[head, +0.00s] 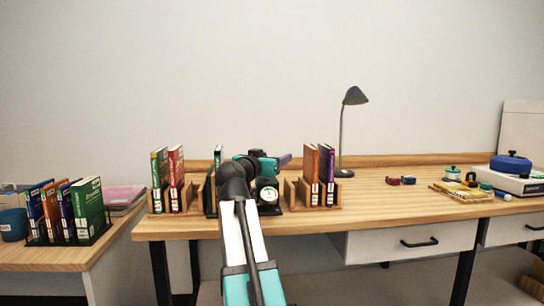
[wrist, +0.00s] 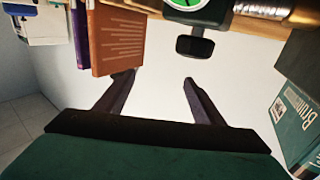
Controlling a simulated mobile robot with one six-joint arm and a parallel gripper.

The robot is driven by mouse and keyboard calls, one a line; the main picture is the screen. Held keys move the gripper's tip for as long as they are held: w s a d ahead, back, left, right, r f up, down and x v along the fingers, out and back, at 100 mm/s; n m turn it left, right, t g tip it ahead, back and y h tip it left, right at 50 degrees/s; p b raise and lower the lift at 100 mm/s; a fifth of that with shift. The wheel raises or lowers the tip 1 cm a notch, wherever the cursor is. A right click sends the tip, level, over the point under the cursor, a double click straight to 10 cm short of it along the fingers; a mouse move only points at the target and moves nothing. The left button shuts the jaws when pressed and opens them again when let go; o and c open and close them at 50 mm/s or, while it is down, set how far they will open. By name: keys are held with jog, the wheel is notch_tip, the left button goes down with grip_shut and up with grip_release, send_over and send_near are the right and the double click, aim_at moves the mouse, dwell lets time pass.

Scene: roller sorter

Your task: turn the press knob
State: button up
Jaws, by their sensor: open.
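A dark device with a round white dial (head: 268,195) stands on the desk between the book racks, partly hidden by my arm. The wrist view shows a green-rimmed dial (wrist: 198,4) at the top edge, with a dark block (wrist: 195,46) just below it in the picture. I cannot tell which part is the press knob. My gripper (head: 285,160) is above and behind the dial in the head view, its fingers toward the right. In the wrist view my gripper (wrist: 160,76) is open and empty, its fingertips apart from the dark block.
Wooden racks of books (head: 168,180) (head: 319,176) stand on both sides of the dial device. The wrist view shows an orange book (wrist: 118,36) left of the fingers and a green book (wrist: 296,115) at right. A lamp (head: 354,97) stands behind.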

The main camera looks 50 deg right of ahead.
jog(key=s+a+p, duration=0.1)
jog(key=s+a, duration=0.3)
jog(key=s, duration=0.1)
jog(key=shift+a+r, duration=0.2)
jog(key=shift+r, duration=0.1)
dwell(0.6)
